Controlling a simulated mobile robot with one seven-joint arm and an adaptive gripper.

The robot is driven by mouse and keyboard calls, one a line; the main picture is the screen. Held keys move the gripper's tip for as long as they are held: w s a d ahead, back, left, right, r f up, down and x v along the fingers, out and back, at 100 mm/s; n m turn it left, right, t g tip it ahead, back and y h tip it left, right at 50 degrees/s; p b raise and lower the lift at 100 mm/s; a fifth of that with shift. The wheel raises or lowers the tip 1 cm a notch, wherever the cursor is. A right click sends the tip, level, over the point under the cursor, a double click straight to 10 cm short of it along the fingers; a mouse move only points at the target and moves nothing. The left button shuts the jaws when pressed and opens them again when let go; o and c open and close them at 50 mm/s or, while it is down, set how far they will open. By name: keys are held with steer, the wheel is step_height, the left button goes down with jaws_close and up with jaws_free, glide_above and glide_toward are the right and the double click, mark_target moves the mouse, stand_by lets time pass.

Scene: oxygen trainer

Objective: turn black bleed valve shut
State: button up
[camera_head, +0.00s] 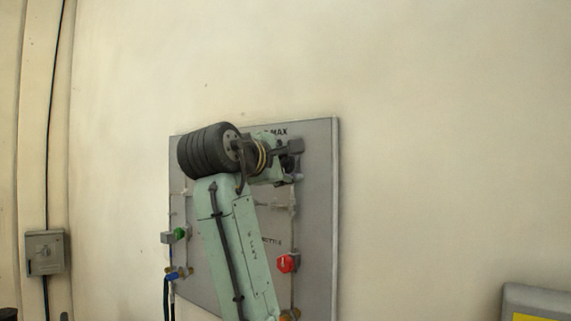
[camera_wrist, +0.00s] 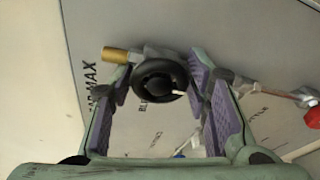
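The black bleed valve is a round, dark handwheel (camera_wrist: 160,82) on the grey panel, in the upper middle of the wrist view, with a brass fitting to its left. My gripper (camera_wrist: 160,76) is open, with its purple-padded fingers on the left and right sides of the handwheel. Whether either fingertip touches it I cannot tell. In the head view my gripper (camera_head: 288,158) is at the panel's upper right, and my own arm hides most of that area, so the handwheel is not clearly visible there.
The grey panel (camera_head: 325,215) is on a pale wall. A red knob (camera_head: 288,263) sits lower right on it and a green knob (camera_head: 180,234) at left. A blue-handled valve (camera_head: 175,274) is below. A grey box (camera_head: 45,252) is on the far-left wall.

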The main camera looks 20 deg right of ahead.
steer(key=c, duration=0.7)
